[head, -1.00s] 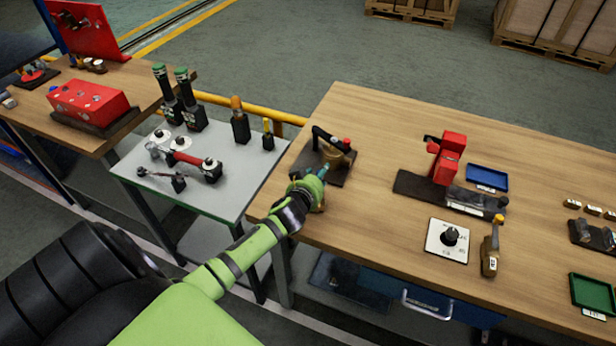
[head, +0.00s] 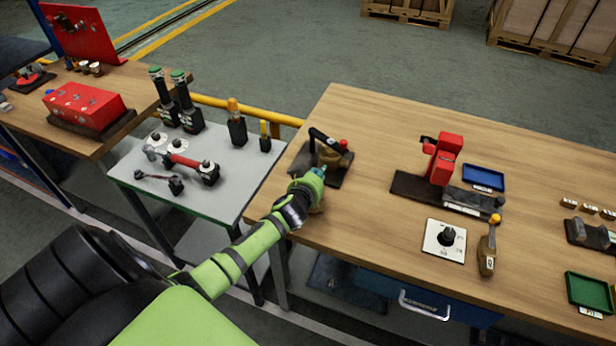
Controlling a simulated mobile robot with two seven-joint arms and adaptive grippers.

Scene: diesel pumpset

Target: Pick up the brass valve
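A brass-coloured body (head: 334,158) sits on a dark stand at the left end of the right-hand wooden bench, with a black bent handle and a red knob by it. It may be the brass valve. Another small brass-coloured part shows just below my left gripper, mostly hidden by it; I cannot tell whether the two touch. My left gripper (head: 318,173) is over the bench's left end, just in front of the dark stand. Its fingers are too small and covered to show whether they are open or shut. My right gripper is out of view.
On the bench (head: 365,125) stand a red device (head: 443,158) on a dark base, a blue tray (head: 484,178), a white plate with a black knob (head: 444,241), a yellow-tipped tool (head: 488,250) and a green tray (head: 590,293). A grey table (head: 225,190) with tools stands left.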

